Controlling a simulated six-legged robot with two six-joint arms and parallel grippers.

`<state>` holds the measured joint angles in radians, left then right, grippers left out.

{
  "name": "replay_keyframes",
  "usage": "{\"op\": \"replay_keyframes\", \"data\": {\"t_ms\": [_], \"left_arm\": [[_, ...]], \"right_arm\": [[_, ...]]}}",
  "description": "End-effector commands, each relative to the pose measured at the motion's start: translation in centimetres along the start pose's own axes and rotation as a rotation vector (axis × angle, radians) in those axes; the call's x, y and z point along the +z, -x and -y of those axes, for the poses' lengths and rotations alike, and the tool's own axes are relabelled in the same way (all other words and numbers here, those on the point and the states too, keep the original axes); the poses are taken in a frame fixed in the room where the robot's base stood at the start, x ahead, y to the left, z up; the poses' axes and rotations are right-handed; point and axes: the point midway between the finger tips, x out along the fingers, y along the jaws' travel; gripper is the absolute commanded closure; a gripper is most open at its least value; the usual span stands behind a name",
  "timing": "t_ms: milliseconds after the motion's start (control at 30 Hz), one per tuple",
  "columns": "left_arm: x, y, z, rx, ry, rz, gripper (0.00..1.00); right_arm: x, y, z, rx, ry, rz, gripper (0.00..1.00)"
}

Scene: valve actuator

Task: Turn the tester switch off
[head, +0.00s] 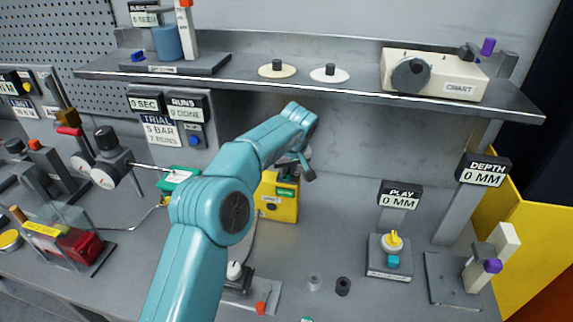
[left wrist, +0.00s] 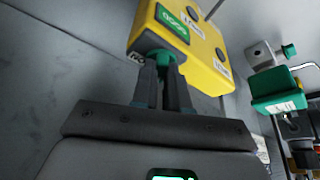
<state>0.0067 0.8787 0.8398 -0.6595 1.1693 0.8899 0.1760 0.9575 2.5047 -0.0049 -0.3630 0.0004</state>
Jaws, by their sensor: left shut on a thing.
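The yellow tester box (head: 285,207) stands on the bench behind my left arm, with a green label on its front. It also fills the upper middle of the left wrist view (left wrist: 196,52), where the label reads GOOD. The tester switch (left wrist: 161,55) is a green knob on the box, with a small white label beside it. My left gripper (left wrist: 163,78) is shut on this green switch. In the head view my left gripper (head: 303,165) is at the top of the box, its fingers partly hidden by my arm. My right gripper is not in view.
A green box (head: 177,181) on a metal tube stands left of the tester. A shelf (head: 330,85) runs above. Small cylinders (head: 343,286) stand in front.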

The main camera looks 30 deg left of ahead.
Motion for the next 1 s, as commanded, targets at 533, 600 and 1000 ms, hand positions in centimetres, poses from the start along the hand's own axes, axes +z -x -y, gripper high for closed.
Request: {"op": "replay_keyframes", "data": {"t_ms": [533,600,1000], "left_arm": [[-0.2,0.3,-0.3,-0.101,0.251,-0.003,1.00],[-0.2,0.3,-0.3,-0.105,0.262,-0.003,1.00],[-0.2,0.2,-0.3,-0.108,0.274,-0.004,1.00]], "right_arm": [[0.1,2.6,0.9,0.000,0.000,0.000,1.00],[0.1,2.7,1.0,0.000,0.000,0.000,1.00],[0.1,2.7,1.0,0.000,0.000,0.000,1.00]]}}
